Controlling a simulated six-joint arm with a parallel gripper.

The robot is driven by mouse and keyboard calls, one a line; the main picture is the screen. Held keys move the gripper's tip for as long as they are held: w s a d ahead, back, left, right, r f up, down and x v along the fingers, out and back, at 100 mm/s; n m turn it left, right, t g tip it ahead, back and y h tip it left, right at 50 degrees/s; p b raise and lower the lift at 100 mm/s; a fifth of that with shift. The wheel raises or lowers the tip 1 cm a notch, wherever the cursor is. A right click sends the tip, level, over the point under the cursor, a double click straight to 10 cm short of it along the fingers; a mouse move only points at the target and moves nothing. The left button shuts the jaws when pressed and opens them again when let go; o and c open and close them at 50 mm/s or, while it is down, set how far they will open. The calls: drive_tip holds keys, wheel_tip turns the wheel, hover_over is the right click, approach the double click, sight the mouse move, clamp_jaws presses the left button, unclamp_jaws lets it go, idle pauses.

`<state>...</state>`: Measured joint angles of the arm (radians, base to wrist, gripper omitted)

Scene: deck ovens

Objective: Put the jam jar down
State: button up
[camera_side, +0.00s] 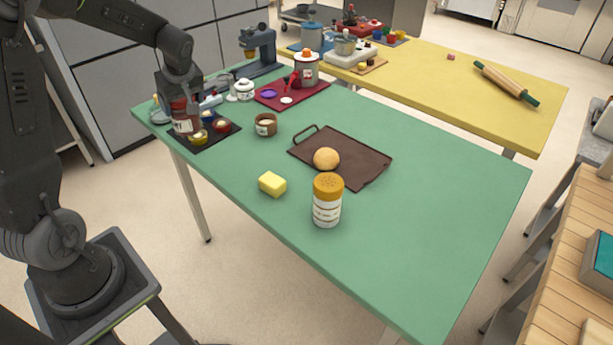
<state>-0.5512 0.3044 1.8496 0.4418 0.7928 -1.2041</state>
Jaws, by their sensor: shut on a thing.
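My gripper (181,98) is at the far left end of the green table (430,185), pointing down. It is shut on the jam jar (185,121), a dark red jar with a pale label. The jar is upright, at the left part of a black mat (207,145). I cannot tell whether its base touches the mat or hangs just above it. The gripper hides the jar's top.
A brown pot (266,125), a dark tray (350,160) with a bun (326,158), yellow butter (272,184) and an orange-lidded shaker (327,201) stand on the table. A red mat (315,91) lies behind. The right part of the table is clear.

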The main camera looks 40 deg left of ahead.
drive_tip(key=r, duration=0.5)
drive_tip(key=shift+w+d+r, duration=0.1)
drive_tip(key=shift+w+r, duration=0.05)
drive_tip(key=shift+w, duration=0.05)
drive_tip(key=w+d+m+t+h, duration=0.15)
drive_tip(key=w+d+m, duration=0.5)
drive_tip(key=d, duration=0.85)
drive_tip(key=w+d+m+t+h, duration=0.15)
drive_tip(key=w+d+m, duration=0.25)
drive_tip(key=w+d, duration=0.9)
drive_tip(key=s+d+m+t+h, duration=0.1)
drive_tip(key=s+d+m, duration=0.2)
drive_tip(key=d, duration=1.2)
drive_tip(key=s+d+m, duration=0.3)
drive_tip(key=s+d, duration=0.1)
drive_tip(key=d, duration=1)
drive_tip(key=shift+w+d+f, duration=0.1)
drive_tip(key=shift+d+f, duration=0.05)
drive_tip(key=shift+f, duration=7.8)
drive_tip(key=shift+f, duration=0.2)
